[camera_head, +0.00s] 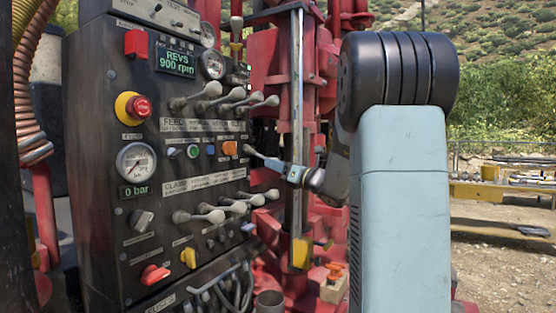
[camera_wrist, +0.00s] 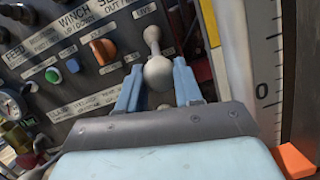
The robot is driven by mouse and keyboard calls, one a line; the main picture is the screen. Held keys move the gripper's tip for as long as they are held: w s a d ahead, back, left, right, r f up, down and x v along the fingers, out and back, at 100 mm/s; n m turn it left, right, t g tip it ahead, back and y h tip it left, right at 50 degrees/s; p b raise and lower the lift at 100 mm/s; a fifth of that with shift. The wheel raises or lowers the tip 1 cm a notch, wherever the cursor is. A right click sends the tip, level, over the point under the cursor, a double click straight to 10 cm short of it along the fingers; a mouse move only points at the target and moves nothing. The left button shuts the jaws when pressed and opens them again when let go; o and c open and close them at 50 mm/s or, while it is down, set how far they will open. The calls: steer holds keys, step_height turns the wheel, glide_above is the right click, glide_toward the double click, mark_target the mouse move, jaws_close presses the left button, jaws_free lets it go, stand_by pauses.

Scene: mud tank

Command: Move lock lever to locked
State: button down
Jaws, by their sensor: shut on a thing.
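The lock lever (camera_wrist: 158,71) is a metal lever with a rounded grey knob, just below a LIVE label on the panel. In the wrist view its stem points up the picture and its knob sits between the two blue fingers of my gripper (camera_wrist: 158,80), which are shut on it. In the head view, my gripper (camera_head: 271,163) reaches the panel's right edge from the right. The lever (camera_head: 251,151) shows there as a short pale stem at the fingertips. The fingers hide part of the knob.
The black control panel (camera_head: 100,210) carries an upper lever row (camera_head: 225,100) and a lower lever row (camera_head: 225,208), close above and below my gripper. An orange knob (camera_head: 230,148) sits just left of the lever. A red mast (camera_head: 270,65) stands behind.

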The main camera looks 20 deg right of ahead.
steer(key=shift+w+f, duration=0.15)
steer(key=shift+f, duration=0.35)
steer(key=shift+a+f, duration=0.1)
steer(key=shift+f, duration=0.1)
steer(key=c, duration=1.2)
jaws_free()
steer(key=shift+o, duration=0.7)
steer(key=shift+w+f, duration=0.15)
steer(key=shift+w, duration=0.05)
steer(key=shift+s+r, duration=0.1)
steer(key=shift+r, duration=0.15)
steer(key=v, duration=1.3)
steer(key=shift+s+f, duration=0.15)
steer(key=shift+s, duration=0.2)
